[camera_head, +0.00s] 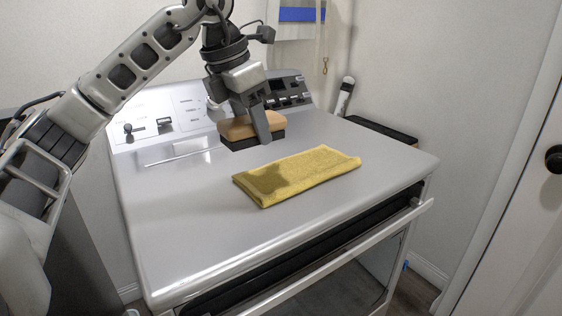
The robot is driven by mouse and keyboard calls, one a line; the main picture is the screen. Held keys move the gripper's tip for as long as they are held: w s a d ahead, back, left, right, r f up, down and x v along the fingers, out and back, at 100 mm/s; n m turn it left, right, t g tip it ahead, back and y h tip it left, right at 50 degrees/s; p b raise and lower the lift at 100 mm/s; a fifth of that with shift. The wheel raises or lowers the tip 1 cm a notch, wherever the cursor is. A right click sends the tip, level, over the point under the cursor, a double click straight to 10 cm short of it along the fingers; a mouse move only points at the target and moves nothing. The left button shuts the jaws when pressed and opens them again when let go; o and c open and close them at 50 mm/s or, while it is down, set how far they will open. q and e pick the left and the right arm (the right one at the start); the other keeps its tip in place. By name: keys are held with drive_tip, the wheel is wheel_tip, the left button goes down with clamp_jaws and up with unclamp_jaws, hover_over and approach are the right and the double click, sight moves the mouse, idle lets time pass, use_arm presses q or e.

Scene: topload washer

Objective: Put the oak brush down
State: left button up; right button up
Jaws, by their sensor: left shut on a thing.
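The oak brush (235,131), a light wooden block with dark bristles below, is at the back of the washer's grey top (190,220), near the control panel. My left gripper (257,126) comes down over it from above and is shut on it. The bristles are at or just above the top; I cannot tell whether they touch. A finger hides part of the brush. My right gripper does not show.
A folded yellow cloth (297,175) lies on the washer top, in front of the brush. The control panel (165,118) rises behind. The top's front left is clear. A front door or drawer (330,250) stands partly open below. A white door (520,200) is at right.

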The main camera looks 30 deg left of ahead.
use_arm(q)
drive_tip(key=w, duration=0.1)
drive_tip(key=w+f, duration=0.1)
drive_tip(key=w, duration=0.1)
drive_tip(key=w+f, duration=0.1)
drive_tip(key=shift+w+a+p, duration=0.3)
hover_over(279, 172)
drive_tip(key=f, duration=0.5)
drive_tip(key=shift+s+a+f, duration=0.1)
drive_tip(key=shift+s+f, duration=0.05)
drive_tip(key=shift+s, duration=0.2)
drive_tip(key=x, duration=0.3)
drive_tip(key=shift+a+f, duration=0.15)
drive_tip(key=shift+a, duration=0.1)
drive_tip(key=shift+s+f, duration=0.1)
drive_tip(key=shift+f, duration=0.3)
drive_tip(key=shift+s+d+f, duration=0.1)
drive_tip(key=shift+s+f, duration=0.05)
drive_tip(key=shift+f, duration=0.6)
drive_tip(key=shift+c, duration=0.3)
drive_tip(key=o, duration=1)
drive_tip(key=v, duration=1.3)
drive_tip(key=shift+w+r+p, duration=0.25)
drive_tip(key=shift+w+p, duration=0.1)
drive_tip(key=shift+p, duration=0.05)
